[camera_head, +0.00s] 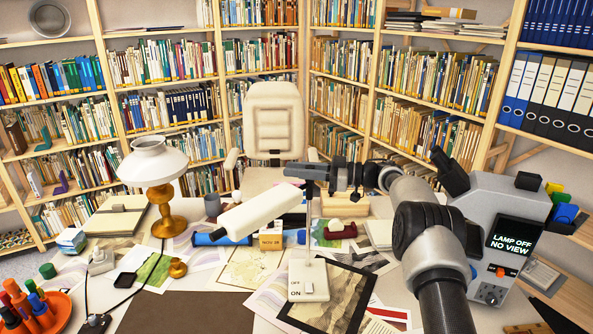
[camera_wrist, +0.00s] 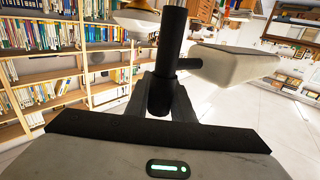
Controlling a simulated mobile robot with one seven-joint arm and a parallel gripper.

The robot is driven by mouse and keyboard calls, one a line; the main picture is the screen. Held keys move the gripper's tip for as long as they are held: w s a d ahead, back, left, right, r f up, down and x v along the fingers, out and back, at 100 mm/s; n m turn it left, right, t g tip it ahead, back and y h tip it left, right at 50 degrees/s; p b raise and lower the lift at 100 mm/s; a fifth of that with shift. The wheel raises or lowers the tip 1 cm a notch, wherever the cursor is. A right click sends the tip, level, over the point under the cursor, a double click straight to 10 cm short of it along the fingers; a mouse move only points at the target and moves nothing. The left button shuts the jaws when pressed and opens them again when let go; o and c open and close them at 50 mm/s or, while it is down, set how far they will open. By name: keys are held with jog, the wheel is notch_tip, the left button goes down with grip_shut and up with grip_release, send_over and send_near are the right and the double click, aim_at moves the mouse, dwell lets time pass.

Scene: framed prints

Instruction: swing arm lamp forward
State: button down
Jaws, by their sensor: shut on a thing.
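The swing arm lamp has a long white head (camera_head: 255,212), tilted down to the left above the desk. A thin pole rises from its pale base (camera_head: 308,284), which is marked OFF and ON. In the wrist view a dark upright post (camera_wrist: 172,45) with a short side branch leads to the white lamp head (camera_wrist: 232,63) at the right. My gripper (camera_head: 326,178) reaches in from the right at the top of the lamp. In the wrist view its fingers (camera_wrist: 160,98) are shut around the lower end of the dark post. The exact finger contact is partly hidden.
A brass lamp with a white shade (camera_head: 152,162) stands at the left. A grey viewer (camera_head: 495,225) reading "LAMP OFF NO VIEW" stands at the right. A dark-framed print (camera_head: 328,296) lies in front. A cream chair (camera_head: 274,120) and bookshelves are behind. Papers and small objects crowd the desk.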

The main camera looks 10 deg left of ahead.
jog(key=c, duration=1.5)
grip_release()
jog(key=shift+c, duration=0.2)
jog(key=d, duration=0.7)
jog(key=shift+s+d, duration=0.2)
jog(key=shift+d, duration=0.05)
